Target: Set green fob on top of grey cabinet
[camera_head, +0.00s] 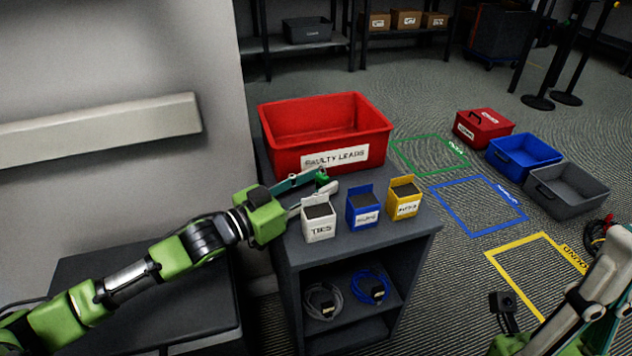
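The green fob (322,177) is a small green piece at the tips of my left gripper (328,180), above the rear part of the grey cabinet top (365,245). The two fingers lie apart with the fob between their tips. Whether they press on it, and whether it touches the cabinet top, I cannot tell. My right arm shows at the lower right edge, partly cut off; its finger state is unclear.
On the cabinet stand a red "faulty leads" bin (270,135) and white (318,222), blue (363,210) and yellow (404,200) small boxes. Coiled cables (322,300) lie on the shelf below. Red (484,127), blue (524,157) and grey (568,188) bins stand on the floor.

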